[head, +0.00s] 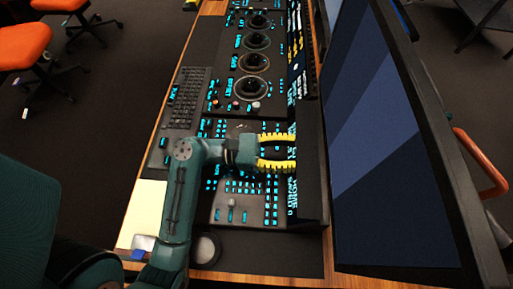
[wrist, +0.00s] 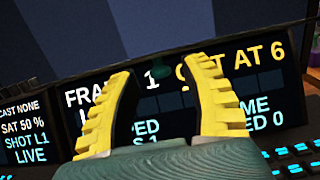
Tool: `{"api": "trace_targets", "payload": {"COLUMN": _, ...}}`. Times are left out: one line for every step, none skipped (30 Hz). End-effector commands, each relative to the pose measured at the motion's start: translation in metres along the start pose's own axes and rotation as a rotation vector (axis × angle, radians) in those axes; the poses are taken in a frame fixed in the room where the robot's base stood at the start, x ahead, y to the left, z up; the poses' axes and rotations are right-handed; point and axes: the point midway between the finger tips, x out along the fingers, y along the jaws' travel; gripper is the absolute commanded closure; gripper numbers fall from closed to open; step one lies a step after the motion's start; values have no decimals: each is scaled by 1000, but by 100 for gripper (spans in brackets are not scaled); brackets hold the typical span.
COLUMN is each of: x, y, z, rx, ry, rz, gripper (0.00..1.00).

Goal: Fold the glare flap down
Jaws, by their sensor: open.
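The small display screen (wrist: 255,85) stands upright in front of my gripper in the wrist view, with white and yellow text. A thin dark edge runs along its top; the glare flap (wrist: 110,66) seems to be this strip, seen nearly edge-on. In the head view a dark strip (head: 313,185), possibly the flap, runs between the display and the big monitor. My gripper (head: 294,152) has its yellow fingers spread and empty, pointing at the display. In the wrist view my gripper (wrist: 162,70) covers part of the text, with its tips near the top edge. Contact cannot be told.
The console (head: 235,215) carries lit buttons, a keyboard (head: 186,100) and several round trackballs (head: 253,62). The large monitor (head: 390,130) stands close behind the display. A cream sheet (head: 148,210) lies at the desk's left edge. Orange chairs (head: 22,45) stand on the floor at left.

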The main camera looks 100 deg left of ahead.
Motion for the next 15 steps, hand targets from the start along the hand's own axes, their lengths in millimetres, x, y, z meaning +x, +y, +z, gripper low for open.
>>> {"api": "trace_targets", "payload": {"x": -10, "y": 1, "z": 0, "rx": 0, "ry": 1, "rz": 7, "gripper": 54}}
{"api": "trace_targets", "payload": {"x": -17, "y": 1, "z": 0, "rx": 0, "ry": 0, "rz": 9, "gripper": 54}}
{"api": "trace_targets", "payload": {"x": -26, "y": 2, "z": 0, "rx": 0, "ry": 0, "rz": 10, "gripper": 54}}
{"api": "trace_targets", "payload": {"x": -34, "y": 2, "z": 0, "rx": 0, "ry": 0, "rz": 11, "gripper": 54}}
{"api": "trace_targets", "payload": {"x": -42, "y": 2, "z": 0, "rx": 0, "ry": 0, "rz": 12, "gripper": 54}}
{"api": "trace_targets", "payload": {"x": -52, "y": 2, "z": 0, "rx": 0, "ry": 0, "rz": 11, "gripper": 54}}
{"api": "trace_targets", "payload": {"x": -60, "y": 2, "z": 0, "rx": 0, "ry": -1, "rz": 11, "gripper": 54}}
{"api": "trace_targets", "payload": {"x": -67, "y": 2, "z": 0, "rx": 1, "ry": 0, "rz": 11, "gripper": 54}}
{"api": "trace_targets", "payload": {"x": -76, "y": 2, "z": 0, "rx": 1, "ry": -1, "rz": 10, "gripper": 54}}
{"api": "trace_targets", "payload": {"x": -82, "y": 2, "z": 0, "rx": 1, "ry": 0, "rz": 9, "gripper": 54}}
{"api": "trace_targets", "payload": {"x": -88, "y": 1, "z": 0, "rx": 1, "ry": 0, "rz": 9, "gripper": 54}}
{"api": "trace_targets", "payload": {"x": -95, "y": 1, "z": 0, "rx": 1, "ry": -1, "rz": 8, "gripper": 54}}
{"api": "trace_targets", "payload": {"x": -99, "y": 1, "z": 0, "rx": 0, "ry": 0, "rz": 6, "gripper": 54}}
{"api": "trace_targets", "payload": {"x": -103, "y": 1, "z": 0, "rx": 0, "ry": 0, "rz": 6, "gripper": 54}}
{"api": "trace_targets", "payload": {"x": -106, "y": 0, "z": 0, "rx": 1, "ry": 0, "rz": 3, "gripper": 54}}
